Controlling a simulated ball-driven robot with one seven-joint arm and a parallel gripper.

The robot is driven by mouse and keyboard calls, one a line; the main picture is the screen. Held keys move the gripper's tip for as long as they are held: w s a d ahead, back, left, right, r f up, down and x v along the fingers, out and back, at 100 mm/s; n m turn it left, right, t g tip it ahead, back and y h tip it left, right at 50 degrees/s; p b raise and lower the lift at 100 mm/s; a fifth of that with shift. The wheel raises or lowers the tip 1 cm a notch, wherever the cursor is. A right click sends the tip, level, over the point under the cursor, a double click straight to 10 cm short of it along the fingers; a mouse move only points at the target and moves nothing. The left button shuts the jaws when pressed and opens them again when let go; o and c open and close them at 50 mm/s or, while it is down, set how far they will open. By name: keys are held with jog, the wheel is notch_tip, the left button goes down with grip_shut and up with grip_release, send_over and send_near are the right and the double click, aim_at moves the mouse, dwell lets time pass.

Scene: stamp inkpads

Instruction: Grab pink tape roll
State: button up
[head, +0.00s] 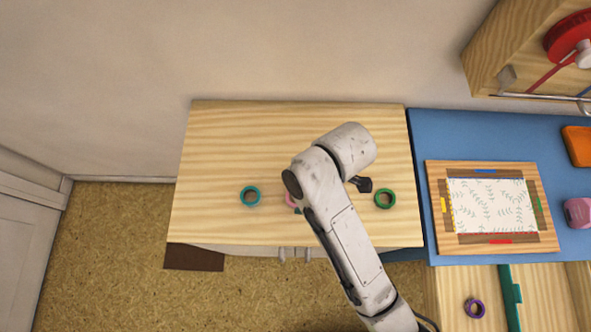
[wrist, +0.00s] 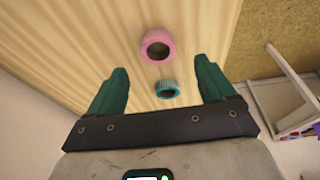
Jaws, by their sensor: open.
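The pink tape roll (wrist: 158,46) lies on the light wooden table top (wrist: 75,50), near the top middle of the wrist view. In the head view only a sliver of the pink roll (head: 290,199) shows beside my arm, which hides the rest. My gripper (wrist: 160,82) is open, its two green fingers apart with nothing held between them. The pink roll is beyond the fingertips in the wrist view. In the head view my arm covers most of the gripper.
A teal tape roll (wrist: 167,89) appears between my fingers in the wrist view, nearer than the pink one. It also shows left of my arm in the head view (head: 250,196). A green roll (head: 385,199) lies to the right. A blue table (head: 440,130) holds a framed sheet (head: 490,205).

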jog(key=shift+p+x, duration=0.35)
jog(key=shift+x, duration=2.5)
jog(key=shift+d, duration=0.1)
jog(key=shift+c, duration=0.5)
jog(key=c, duration=1)
